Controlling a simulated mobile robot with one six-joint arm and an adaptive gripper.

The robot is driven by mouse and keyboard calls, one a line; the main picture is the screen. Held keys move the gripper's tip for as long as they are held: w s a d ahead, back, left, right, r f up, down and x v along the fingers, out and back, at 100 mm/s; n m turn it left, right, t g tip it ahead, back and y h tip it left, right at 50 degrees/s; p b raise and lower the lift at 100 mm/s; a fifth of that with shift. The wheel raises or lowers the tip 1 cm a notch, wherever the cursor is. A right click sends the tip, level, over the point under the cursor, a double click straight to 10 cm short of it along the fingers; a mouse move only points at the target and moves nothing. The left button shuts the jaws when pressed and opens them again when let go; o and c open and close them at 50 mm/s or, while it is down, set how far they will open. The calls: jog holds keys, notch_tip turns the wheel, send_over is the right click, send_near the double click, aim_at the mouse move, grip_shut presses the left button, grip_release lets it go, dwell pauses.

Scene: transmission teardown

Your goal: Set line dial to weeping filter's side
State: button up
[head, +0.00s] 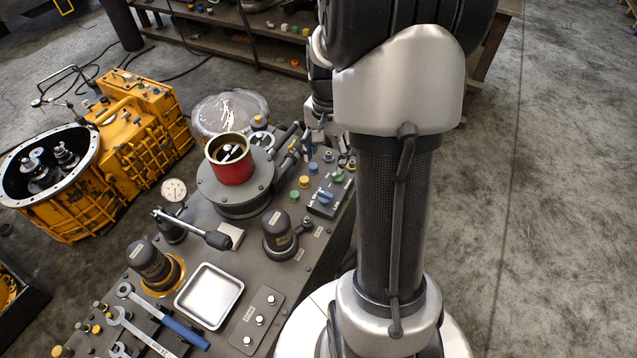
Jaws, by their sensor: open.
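A dark control plate (322,208) at the bench's right edge carries a blue knob (326,197) that looks like the line dial; which way it points is too small to tell. Two dark canister filters stand on the bench. The left filter (150,262) has an amber, wet-looking ring (176,277) around its base. The right filter (279,234) shows no such ring. My gripper (318,138) is at the far right of the bench, beyond the plate and apart from the knob. It is open, and partly hidden by my arm.
A red cup (232,160) stands on a round housing. A dial gauge (174,190), a lever with a dark grip (217,239), a white tray (209,295) and wrenches (140,335) crowd the bench. A yellow gearbox (130,130) is at left. Floor at right is clear.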

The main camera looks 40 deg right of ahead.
aim_at(325, 193)
notch_tip(325, 193, down, 15)
jog(key=b, duration=0.3)
jog(key=shift+r+b, duration=0.2)
jog(key=shift+b, duration=0.15)
jog(key=shift+c, duration=0.4)
jog(key=c, duration=1)
